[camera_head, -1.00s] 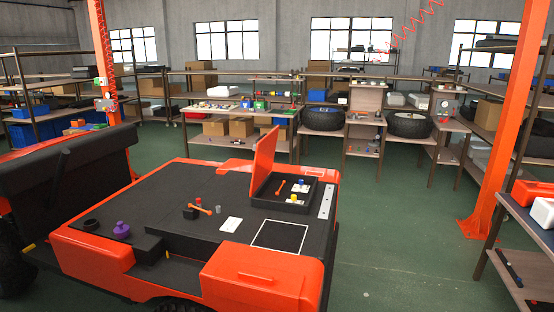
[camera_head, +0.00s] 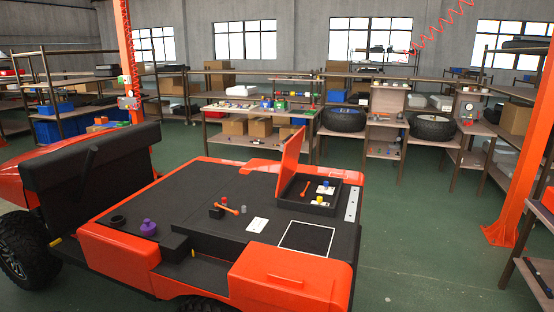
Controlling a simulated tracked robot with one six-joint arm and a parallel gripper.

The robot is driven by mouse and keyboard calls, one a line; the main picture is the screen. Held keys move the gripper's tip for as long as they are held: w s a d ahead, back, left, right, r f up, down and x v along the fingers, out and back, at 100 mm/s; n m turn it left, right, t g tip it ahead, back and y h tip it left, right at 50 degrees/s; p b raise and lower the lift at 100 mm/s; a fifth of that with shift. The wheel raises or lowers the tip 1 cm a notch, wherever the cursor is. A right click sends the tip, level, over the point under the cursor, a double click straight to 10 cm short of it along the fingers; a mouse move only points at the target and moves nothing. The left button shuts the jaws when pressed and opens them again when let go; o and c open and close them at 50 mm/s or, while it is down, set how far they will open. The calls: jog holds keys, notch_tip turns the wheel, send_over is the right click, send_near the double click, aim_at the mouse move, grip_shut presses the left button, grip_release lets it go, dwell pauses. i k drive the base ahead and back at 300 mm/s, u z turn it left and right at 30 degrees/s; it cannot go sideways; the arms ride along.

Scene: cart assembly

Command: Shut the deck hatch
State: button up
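The deck hatch (camera_head: 291,160) is an orange panel on the cart's black deck (camera_head: 190,190). It stands open, nearly upright, along the left edge of a black compartment (camera_head: 305,207). Inside the compartment lie an orange tool (camera_head: 306,188), a blue-topped piece (camera_head: 326,185) and a yellow-topped piece (camera_head: 319,200). My gripper is not in view.
On the deck are a purple knob (camera_head: 148,228), a black ring (camera_head: 118,220), an orange-handled tool (camera_head: 230,209), a white card (camera_head: 257,224) and a white square outline (camera_head: 307,238). An orange post (camera_head: 526,150) stands at right. Green floor (camera_head: 430,240) is clear right of the cart.

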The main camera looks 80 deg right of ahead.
aim_at(293, 143)
jog(key=i, duration=1.15)
jog(key=z, duration=3.2)
